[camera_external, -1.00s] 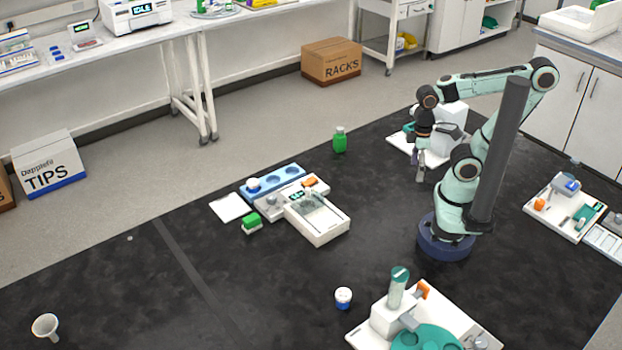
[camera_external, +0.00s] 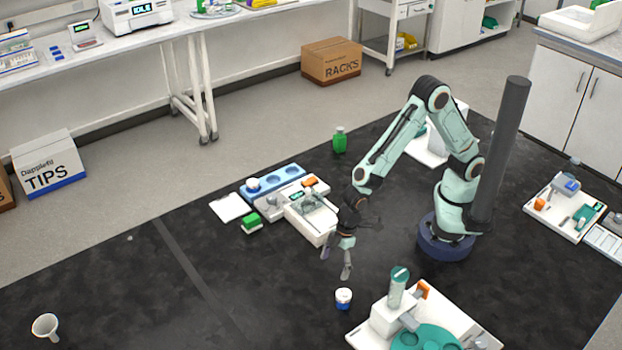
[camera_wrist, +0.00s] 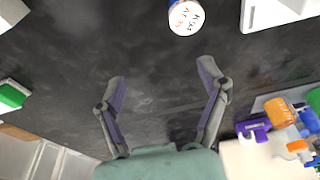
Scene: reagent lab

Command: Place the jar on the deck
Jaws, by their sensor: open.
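A small jar with a white lid and a blue band (camera_external: 343,299) stands on the black floor mat in front of the white station with the teal disc. In the wrist view its lettered white lid (camera_wrist: 186,16) is at the top edge, ahead of the fingers. My gripper (camera_external: 336,262) is open and empty, pointing down, above and slightly behind the jar. Its spread fingers (camera_wrist: 162,75) show in the wrist view with bare mat between them. A blue tray with round wells (camera_external: 291,173) lies further back, with a similar white-lidded item (camera_external: 253,184) in one well.
A white instrument (camera_external: 318,226) stands just behind my gripper. A green block (camera_external: 251,222) is left of it and a green bottle (camera_external: 340,140) is further back. The station with the teal disc (camera_external: 425,338) is close at the jar's right. The mat left of the jar is clear.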

